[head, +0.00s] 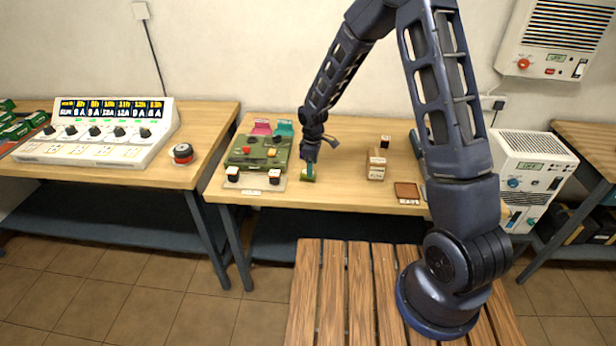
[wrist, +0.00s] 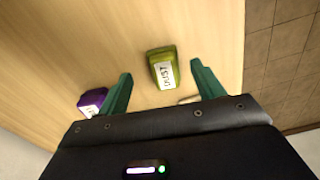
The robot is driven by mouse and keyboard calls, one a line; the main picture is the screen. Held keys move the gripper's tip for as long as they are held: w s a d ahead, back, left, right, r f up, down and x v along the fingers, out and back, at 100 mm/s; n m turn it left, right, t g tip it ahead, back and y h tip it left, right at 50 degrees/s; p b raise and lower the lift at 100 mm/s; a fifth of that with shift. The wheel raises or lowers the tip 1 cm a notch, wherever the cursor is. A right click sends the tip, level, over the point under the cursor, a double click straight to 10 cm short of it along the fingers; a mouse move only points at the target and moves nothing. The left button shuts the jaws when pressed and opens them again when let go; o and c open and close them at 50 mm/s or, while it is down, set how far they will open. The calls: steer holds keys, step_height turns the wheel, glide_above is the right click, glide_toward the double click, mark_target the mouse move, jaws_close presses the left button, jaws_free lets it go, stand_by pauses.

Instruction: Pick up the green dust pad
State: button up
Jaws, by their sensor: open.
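The green dust pad (wrist: 161,68) has a white label reading DUST and lies on the wooden table. In the wrist view it sits between and just beyond the two teal fingertips of my gripper (wrist: 157,80), with a gap on each side. In the head view the green pad (head: 308,178) is right under my gripper (head: 309,165), which partly hides it. My gripper is open and holds nothing.
A purple labelled block (wrist: 92,101) lies left of the fingers in the wrist view. In the head view, a green case (head: 245,162) stands left of my gripper, and a wooden block stack (head: 376,165) and a brown tray (head: 406,191) stand right.

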steer(key=f, duration=0.4)
steer(key=shift+s+a, duration=0.2)
steer(key=shift+a, duration=0.05)
steer(key=c, duration=1.1)
steer(key=shift+o, duration=0.2)
steer(key=shift+r, duration=0.15)
